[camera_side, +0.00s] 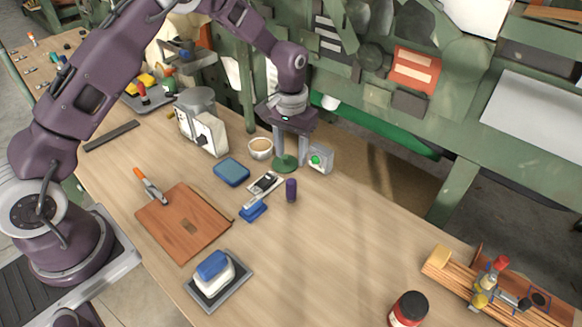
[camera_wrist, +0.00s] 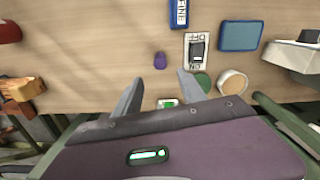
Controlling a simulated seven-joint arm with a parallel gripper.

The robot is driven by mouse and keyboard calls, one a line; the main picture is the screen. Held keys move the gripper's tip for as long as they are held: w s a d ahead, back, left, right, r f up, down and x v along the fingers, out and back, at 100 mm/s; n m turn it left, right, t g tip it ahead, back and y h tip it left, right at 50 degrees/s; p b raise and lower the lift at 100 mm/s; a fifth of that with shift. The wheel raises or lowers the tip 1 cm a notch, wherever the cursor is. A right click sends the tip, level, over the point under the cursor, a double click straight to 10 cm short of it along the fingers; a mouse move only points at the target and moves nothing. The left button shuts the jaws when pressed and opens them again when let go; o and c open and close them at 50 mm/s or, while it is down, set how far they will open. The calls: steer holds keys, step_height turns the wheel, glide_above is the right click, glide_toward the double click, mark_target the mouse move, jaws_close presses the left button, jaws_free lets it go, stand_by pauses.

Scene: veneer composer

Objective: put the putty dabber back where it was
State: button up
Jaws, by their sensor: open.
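A small dark purple upright piece (camera_side: 291,190), which looks like the putty dabber, stands on the bench; it also shows in the wrist view (camera_wrist: 160,61). A flat green disc (camera_side: 286,166) lies behind it and shows beside the right finger in the wrist view (camera_wrist: 202,82). My gripper (camera_side: 290,158) is open and empty, low near the green disc and behind the purple piece. In the wrist view the fingers (camera_wrist: 158,80) are apart, with the purple piece beyond their tips, touching neither.
An ON/OFF switch plate (camera_wrist: 198,50), a blue FINE block (camera_wrist: 180,13), a blue pad (camera_side: 231,172) and a cream bowl (camera_side: 260,147) are close by. A small box with a green button (camera_side: 319,158) stands right of my gripper.

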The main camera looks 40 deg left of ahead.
steer(key=s+r+t, duration=0.1)
steer(key=s+r, duration=0.4)
steer(key=r, duration=0.5)
steer(key=s+r+t, duration=0.1)
steer(key=s+r, duration=0.4)
steer(key=r, duration=0.5)
steer(key=s+r+m+t, duration=0.1)
steer(key=s+r, duration=0.1)
steer(key=s, duration=0.9)
steer(key=s+r+m+t, duration=0.1)
steer(key=s+r+t, duration=0.1)
steer(key=s, duration=0.9)
steer(key=shift+a+r+t, duration=0.15)
steer(key=shift+r+t, duration=0.15)
steer(key=shift+r, duration=0.05)
